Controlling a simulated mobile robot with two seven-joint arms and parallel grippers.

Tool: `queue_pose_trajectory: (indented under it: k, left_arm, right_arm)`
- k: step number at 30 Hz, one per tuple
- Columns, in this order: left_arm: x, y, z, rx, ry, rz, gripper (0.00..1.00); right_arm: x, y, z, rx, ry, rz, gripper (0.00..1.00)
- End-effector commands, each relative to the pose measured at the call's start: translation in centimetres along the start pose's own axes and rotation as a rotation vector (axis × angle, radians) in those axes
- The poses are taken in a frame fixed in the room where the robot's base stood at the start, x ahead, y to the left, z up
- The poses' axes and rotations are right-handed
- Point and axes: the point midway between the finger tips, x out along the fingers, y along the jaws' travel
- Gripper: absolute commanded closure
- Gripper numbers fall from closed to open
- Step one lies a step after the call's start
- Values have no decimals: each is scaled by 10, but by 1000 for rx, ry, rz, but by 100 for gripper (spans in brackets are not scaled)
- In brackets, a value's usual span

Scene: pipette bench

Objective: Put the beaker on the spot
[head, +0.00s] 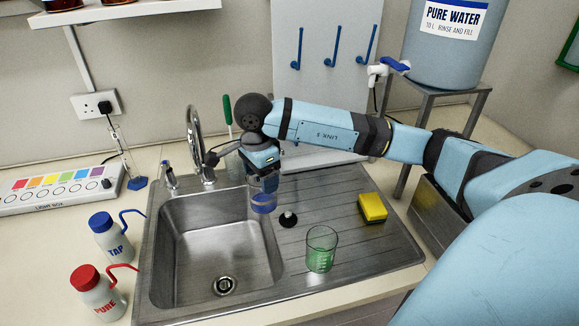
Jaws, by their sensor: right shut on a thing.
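My right gripper (263,172) reaches in from the right and points down over the right rim of the sink. It is shut on a clear beaker with blue at its lower part (263,203), held upright below the fingers. The gripper body hides the beaker's top. I cannot tell whether its base touches the surface below. A second clear beaker with green markings (320,250) stands on the ribbed drainboard (345,278), nearer the front. I cannot make out a clearly marked spot. My left gripper is not in view.
The steel sink basin (205,250) lies left of the held beaker, with a curved tap (193,135) behind. A small black knobbed object (288,219) and a yellow sponge (373,208) are on the drainboard. Two wash bottles, TAP (112,240) and PURE (97,295), stand left.

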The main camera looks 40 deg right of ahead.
Motion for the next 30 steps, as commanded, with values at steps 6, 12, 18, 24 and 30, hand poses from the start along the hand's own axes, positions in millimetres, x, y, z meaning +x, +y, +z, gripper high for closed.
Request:
queue_pose_trajectory:
  k: [6,12,18,24,30]
  left_arm:
    - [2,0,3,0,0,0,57]
    - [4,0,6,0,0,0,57]
    - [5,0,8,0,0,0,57]
    - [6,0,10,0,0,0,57]
    - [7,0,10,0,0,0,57]
  right_arm:
    - [-15,-13,-33,496,-1,-1,65]
    - [-32,-23,-62,951,-5,0,65]
    - [-48,-30,-90,1397,-13,4,65]
    - [-62,-34,-112,1749,-20,11,65]
    - [-67,-35,-122,1918,-24,15,65]
